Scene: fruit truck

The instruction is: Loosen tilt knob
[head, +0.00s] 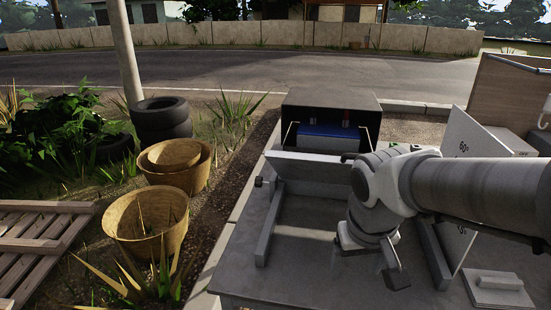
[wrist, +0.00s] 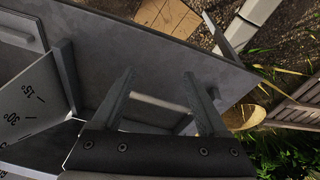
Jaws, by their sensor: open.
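My gripper (head: 372,258) is open and empty, pointing down over the grey table (head: 300,268), right of the tilted panel (head: 310,166). In the wrist view its two fingers (wrist: 160,76) stand apart, with a pale bar (wrist: 165,104) showing beyond and between them. A small dark knob-like piece (head: 258,181) sits at the panel's left side, well apart from my gripper; I cannot tell if it is the tilt knob. The panel's right side is hidden by my arm.
A dark open box (head: 330,104) with blue contents stands behind the panel. A grey block with a handle (head: 498,290) lies at the right front. Grey rails (head: 271,224) lie on the table. Baskets (head: 146,222), tires (head: 161,118) and a pallet (head: 38,240) are on the ground left.

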